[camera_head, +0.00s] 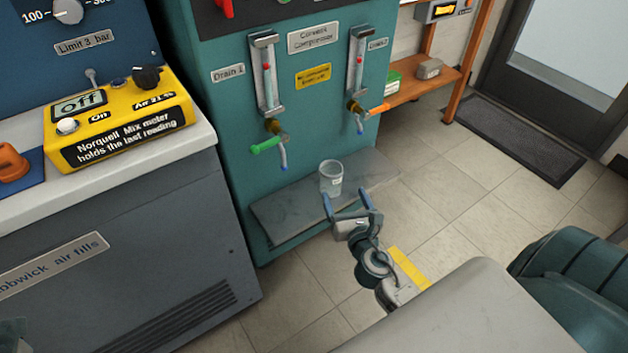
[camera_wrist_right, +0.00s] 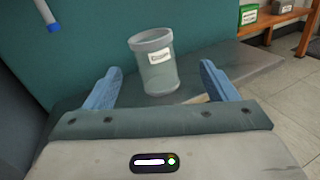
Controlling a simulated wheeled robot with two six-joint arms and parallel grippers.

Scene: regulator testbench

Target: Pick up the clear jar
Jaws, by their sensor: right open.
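The clear jar (camera_head: 331,178) stands upright on a grey shelf (camera_head: 285,215) at the foot of the teal cabinet. It has a small white label and a pale grey, see-through look. It also shows in the right wrist view (camera_wrist_right: 154,66), a little beyond the fingers. My right gripper (camera_head: 347,200) is open and empty, with its blue fingers pointing at the jar from the near side. In the right wrist view the fingers (camera_wrist_right: 160,88) lie left and right of the jar's lower part, with gaps on both sides.
Above the shelf hang two drain tubes with a green tap handle (camera_head: 268,145) and an orange one (camera_head: 377,108). A yellow mix meter (camera_head: 118,125) sits on the left bench. A wooden shelf (camera_head: 425,80) stands to the right.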

